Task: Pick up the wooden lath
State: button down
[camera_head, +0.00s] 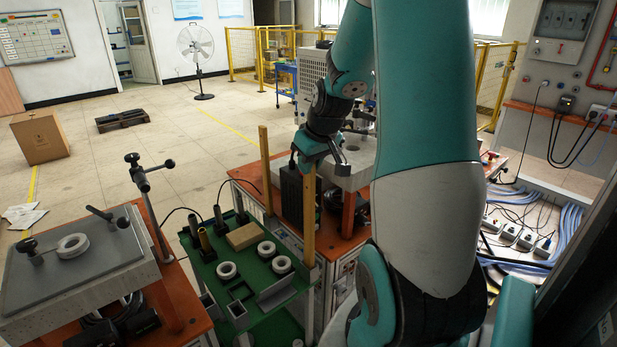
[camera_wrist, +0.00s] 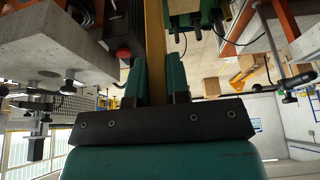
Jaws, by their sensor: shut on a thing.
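An upright wooden lath (camera_head: 310,220) stands at the right rear of the green tray cart in the head view. My gripper (camera_head: 314,163) is at its upper end, with the jaws closed around it. In the wrist view the lath (camera_wrist: 154,45) runs between the two teal fingers of my gripper (camera_wrist: 157,85). A second wooden lath (camera_head: 266,170) stands upright further left and back, apart from my gripper.
The green tray (camera_head: 250,290) holds several white rings and a wooden block (camera_head: 243,236). A black box (camera_head: 292,195) stands between the laths. A cardboard box (camera_head: 40,136) and a fan (camera_head: 197,60) stand on open floor behind.

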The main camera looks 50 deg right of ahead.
notch_tip(320, 180, up, 25)
jog(key=p, duration=0.4)
jog(key=shift+p, duration=0.35)
jog(key=shift+a, duration=0.1)
